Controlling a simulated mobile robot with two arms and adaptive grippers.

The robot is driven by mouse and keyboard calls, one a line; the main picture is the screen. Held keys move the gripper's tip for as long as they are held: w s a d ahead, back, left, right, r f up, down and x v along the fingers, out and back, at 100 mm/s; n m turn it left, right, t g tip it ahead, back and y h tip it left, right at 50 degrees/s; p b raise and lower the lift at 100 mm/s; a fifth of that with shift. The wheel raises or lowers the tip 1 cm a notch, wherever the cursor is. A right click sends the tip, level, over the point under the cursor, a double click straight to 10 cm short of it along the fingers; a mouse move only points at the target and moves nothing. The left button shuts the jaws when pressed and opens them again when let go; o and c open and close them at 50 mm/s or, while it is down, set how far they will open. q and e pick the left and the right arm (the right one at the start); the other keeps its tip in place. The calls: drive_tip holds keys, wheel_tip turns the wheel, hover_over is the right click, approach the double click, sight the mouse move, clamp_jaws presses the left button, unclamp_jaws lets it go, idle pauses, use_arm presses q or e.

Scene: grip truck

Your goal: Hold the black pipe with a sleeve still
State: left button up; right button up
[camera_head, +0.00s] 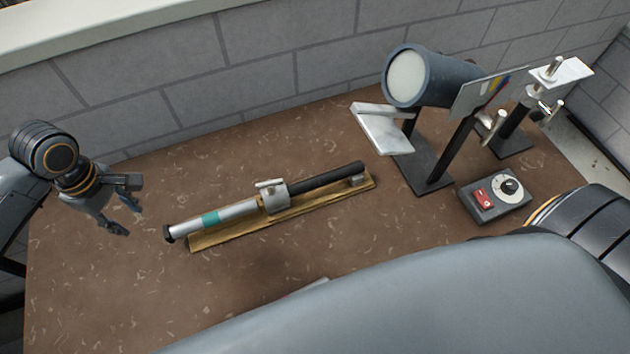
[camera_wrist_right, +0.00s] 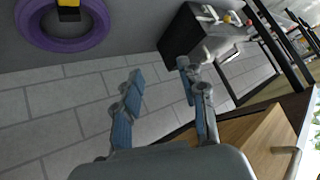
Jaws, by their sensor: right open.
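The black pipe (camera_head: 326,179) lies on a wooden board (camera_head: 213,239) in the middle of the brown table. A silver sleeve with a teal band (camera_head: 211,218) covers its left part, and a metal clamp (camera_head: 271,196) sits around the middle. My left gripper (camera_head: 130,214) is left of the pipe, apart from it, with its fingers spread and nothing between them. My right gripper is hidden in the head view behind my grey arm. In the right wrist view my right gripper (camera_wrist_right: 158,98) is open and empty, facing a tiled floor away from the pipe.
A grey lamp-like cylinder (camera_head: 430,77) on a stand is at the back right, with a white-topped stand (camera_head: 515,125) beside it. A control box (camera_head: 494,195) with a dial and red switch lies near the right edge. A block wall (camera_head: 190,75) bounds the back. The left table area is clear.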

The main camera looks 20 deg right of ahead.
drive_tip(key=s+a+r+n+g+y, duration=0.1)
drive_tip(key=s+a+r+g+y, duration=0.45)
drive_tip(key=s+r, duration=0.5)
drive_tip(key=w+d+r+m+g+y, duration=0.25)
drive_tip(key=d+r, duration=0.35)
drive_tip(key=r, duration=0.3)
drive_tip(key=w+d+r+m+g+y, duration=0.1)
drive_tip(key=w+d+r+m+y, duration=0.15)
drive_tip(key=d+r, duration=0.55)
drive_tip(key=w+a+r+n+t+y, duration=0.2)
drive_tip(key=w+a+r+t, duration=0.1)
drive_tip(key=w+a+r, duration=0.5)
drive_tip(key=w+a+r+n+t+y, duration=0.3)
drive_tip(key=w+a+r, duration=0.35)
drive_tip(key=w, duration=0.35)
drive_tip(key=n+t+h, duration=0.4)
drive_tip(key=n+h, duration=0.2)
approach(265, 186)
drive_tip(key=shift+d+f, duration=0.2)
drive_tip(key=shift+d, duration=0.3)
drive_tip(key=shift+w+a, duration=0.15)
drive_tip(key=x, duration=1.3)
drive_tip(key=shift+a+f, duration=0.15)
drive_tip(key=shift+f, duration=0.05)
